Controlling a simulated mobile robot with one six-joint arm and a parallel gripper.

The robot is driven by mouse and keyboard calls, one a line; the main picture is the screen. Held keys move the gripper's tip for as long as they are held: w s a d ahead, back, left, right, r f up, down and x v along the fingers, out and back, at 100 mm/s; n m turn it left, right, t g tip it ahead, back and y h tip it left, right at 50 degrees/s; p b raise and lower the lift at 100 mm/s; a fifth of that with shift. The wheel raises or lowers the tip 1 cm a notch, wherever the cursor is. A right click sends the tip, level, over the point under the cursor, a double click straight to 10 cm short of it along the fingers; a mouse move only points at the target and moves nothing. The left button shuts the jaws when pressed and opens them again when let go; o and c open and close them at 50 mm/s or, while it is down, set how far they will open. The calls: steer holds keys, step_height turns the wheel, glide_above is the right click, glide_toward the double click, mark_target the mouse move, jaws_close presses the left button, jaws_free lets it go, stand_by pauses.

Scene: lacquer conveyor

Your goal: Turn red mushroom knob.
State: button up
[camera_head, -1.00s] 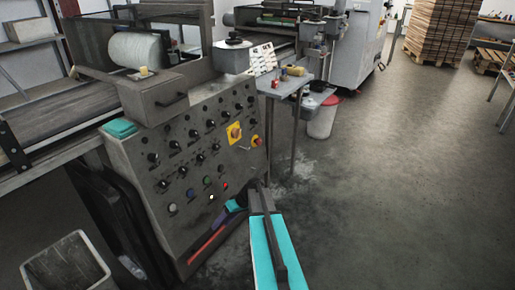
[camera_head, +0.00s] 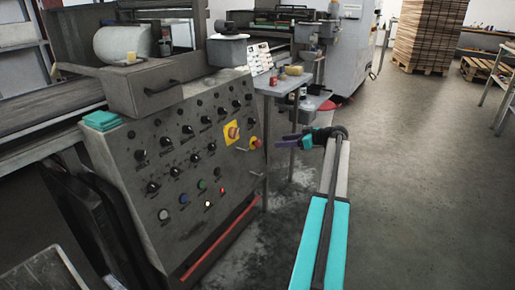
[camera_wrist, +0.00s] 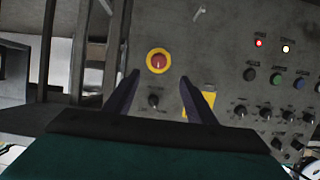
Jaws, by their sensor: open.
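A red mushroom knob with a yellow ring (camera_head: 255,143) sits at the right edge of the grey control panel (camera_head: 150,215). In the wrist view this round red knob (camera_wrist: 158,61) shows just beyond and between the fingertips, facing the camera. A second red knob on a square yellow plate (camera_head: 232,132) is left of it in the head view; in the wrist view its plate (camera_wrist: 208,101) is partly hidden by the right finger. My gripper (camera_head: 288,141) is open and empty, right of the panel in the head view; its spread fingers (camera_wrist: 160,77) point at the panel, apparently not touching the knob.
Several black dials, coloured buttons and lit lamps (camera_wrist: 286,49) cover the panel. A grey side table (camera_head: 285,84) with small items stands behind my gripper. Open floor (camera_head: 420,180) lies to the right.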

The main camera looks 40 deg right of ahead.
mark_target(259, 143)
steer(key=shift+d+r, duration=0.2)
steer(key=b+x, duration=0.3)
steer(key=x, duration=1.1)
steer(key=shift+b, duration=0.3)
steer(key=c, duration=1)
